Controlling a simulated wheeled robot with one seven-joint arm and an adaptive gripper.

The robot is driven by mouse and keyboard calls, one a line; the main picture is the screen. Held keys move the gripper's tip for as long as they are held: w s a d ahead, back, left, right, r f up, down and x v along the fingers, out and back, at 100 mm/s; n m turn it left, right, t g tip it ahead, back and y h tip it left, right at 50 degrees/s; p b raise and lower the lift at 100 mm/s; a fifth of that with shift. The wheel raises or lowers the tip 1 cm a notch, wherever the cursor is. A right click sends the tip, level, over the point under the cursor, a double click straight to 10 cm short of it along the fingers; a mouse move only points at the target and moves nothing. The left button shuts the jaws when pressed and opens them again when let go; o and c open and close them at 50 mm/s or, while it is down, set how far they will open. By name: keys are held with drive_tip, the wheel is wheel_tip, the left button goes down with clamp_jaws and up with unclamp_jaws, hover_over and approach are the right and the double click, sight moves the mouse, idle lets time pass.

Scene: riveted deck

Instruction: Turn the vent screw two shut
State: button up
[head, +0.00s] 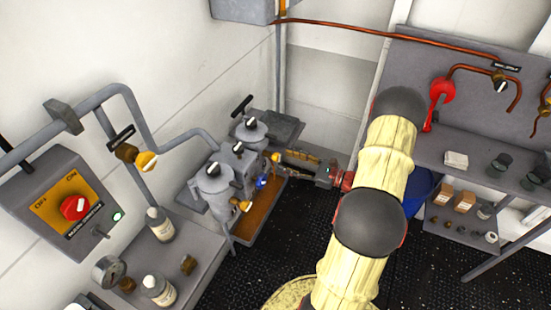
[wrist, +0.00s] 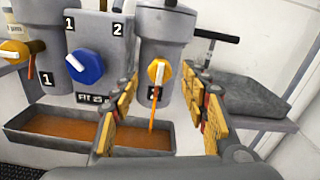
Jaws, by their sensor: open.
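A grey twin-canister filter unit (head: 215,190) stands on the left bench. In the wrist view, canister two (wrist: 172,30) carries a yellow knob (wrist: 158,72) with an upright white pointer; a thin orange strand (wrist: 152,115) hangs below it. My gripper (wrist: 163,80) is open, its fingers either side of that knob in the picture; I see no contact. In the head view my gripper (head: 290,165) is just right of the unit. Dark top knobs with white marks sit on the front canister (head: 213,167) and the rear one (head: 251,121). No readable label says which is vent screw two.
A blue knob (wrist: 85,67) sits between the canisters, and canister one's yellow knob (wrist: 14,52) is at left. A tray of orange-brown liquid (wrist: 60,146) lies below. A black-handled lever (wrist: 215,34) reaches right of canister two.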

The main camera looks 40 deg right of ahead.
sight(280, 158)
drive_tip(key=shift+b+x, duration=0.4)
drive_tip(key=shift+x, duration=2.15)
drive_tip(key=c, duration=0.3)
drive_tip(key=c, duration=0.8)
drive_tip(key=shift+c, duration=0.3)
